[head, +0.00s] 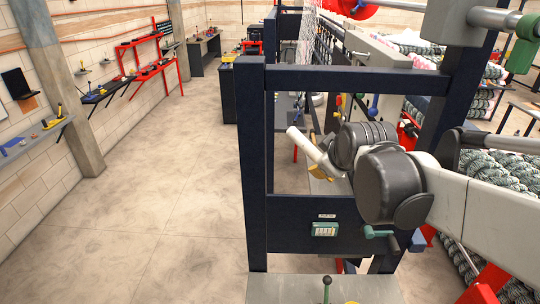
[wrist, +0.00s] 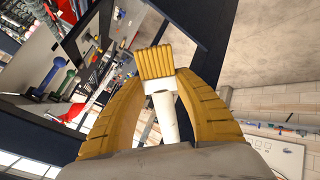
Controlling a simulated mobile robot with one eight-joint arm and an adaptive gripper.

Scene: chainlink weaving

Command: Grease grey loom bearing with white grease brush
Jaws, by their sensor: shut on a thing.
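The white grease brush (wrist: 167,115) is held between the yellow fingers of my gripper (wrist: 160,84). Its block of yellow bristles (wrist: 155,62) points away from my wrist, beyond the fingertips. In the head view my gripper (head: 322,171) is inside the dark blue loom frame, mostly hidden behind my arm. A white rod (head: 305,147), which looks like part of the brush, sticks out to the upper left of it. A grey roller end (head: 490,18) shows at the upper right. I cannot tell for sure which part is the grey loom bearing.
The dark blue loom frame (head: 253,165) surrounds my gripper, with an upright post to its left and a crossbar above. The floor at left is clear.

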